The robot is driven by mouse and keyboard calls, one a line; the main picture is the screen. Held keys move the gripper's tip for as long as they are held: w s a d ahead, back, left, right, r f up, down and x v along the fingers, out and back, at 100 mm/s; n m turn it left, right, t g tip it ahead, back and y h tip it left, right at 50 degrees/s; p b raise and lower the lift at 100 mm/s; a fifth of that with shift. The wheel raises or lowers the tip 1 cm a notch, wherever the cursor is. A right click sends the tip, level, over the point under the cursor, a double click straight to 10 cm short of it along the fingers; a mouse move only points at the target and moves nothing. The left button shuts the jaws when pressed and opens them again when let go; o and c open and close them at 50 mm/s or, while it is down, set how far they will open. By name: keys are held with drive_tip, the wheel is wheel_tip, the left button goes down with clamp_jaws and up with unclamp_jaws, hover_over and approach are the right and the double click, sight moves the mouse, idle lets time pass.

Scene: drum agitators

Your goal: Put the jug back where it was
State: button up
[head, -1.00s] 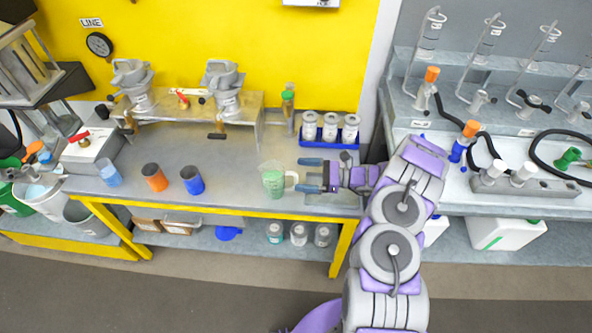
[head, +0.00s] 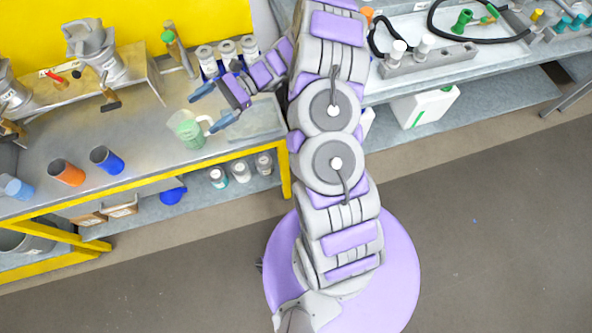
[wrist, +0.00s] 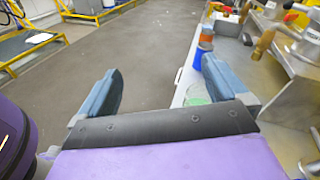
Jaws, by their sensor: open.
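The jug (head: 187,130) is clear with green contents and a pale handle on its right side. It stands upright on the grey bench near its front edge in the head view. My gripper (head: 208,108) is open, its two blue fingers just right of the jug, near the handle. I cannot tell whether a finger touches the handle. In the wrist view the two fingers (wrist: 172,95) are wide apart with nothing held between them. Part of the jug (wrist: 196,93) shows beside the right finger, mostly hidden behind the gripper.
An orange cup (head: 67,173), a blue cup (head: 106,160) and a light blue cup (head: 17,188) stand left of the jug. A blue rack of white-lidded jars (head: 228,52) stands behind the gripper. The bench (head: 150,160) is clear around the jug.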

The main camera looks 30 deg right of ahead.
drive_tip(key=s+a+r+n+g+h, duration=0.2)
drive_tip(key=s+a+r+n+h, duration=0.15)
drive_tip(key=s+r, duration=0.2)
drive_tip(key=s+a+r+n+g+h, duration=0.2)
drive_tip(key=s+a+r+n+g, duration=0.15)
drive_tip(key=s, duration=0.35)
drive_tip(key=s+d+r+n+t+h, duration=0.2)
drive_tip(key=s+d+n+h, duration=0.2)
drive_tip(key=s, duration=0.6)
drive_tip(key=s+d+r+n+t+h, duration=0.2)
drive_tip(key=s+d+n+h, duration=0.2)
drive_tip(key=s+d+h, duration=0.3)
drive_tip(key=s, duration=0.4)
drive_tip(key=shift+r, duration=0.35)
drive_tip(key=shift+a, duration=0.15)
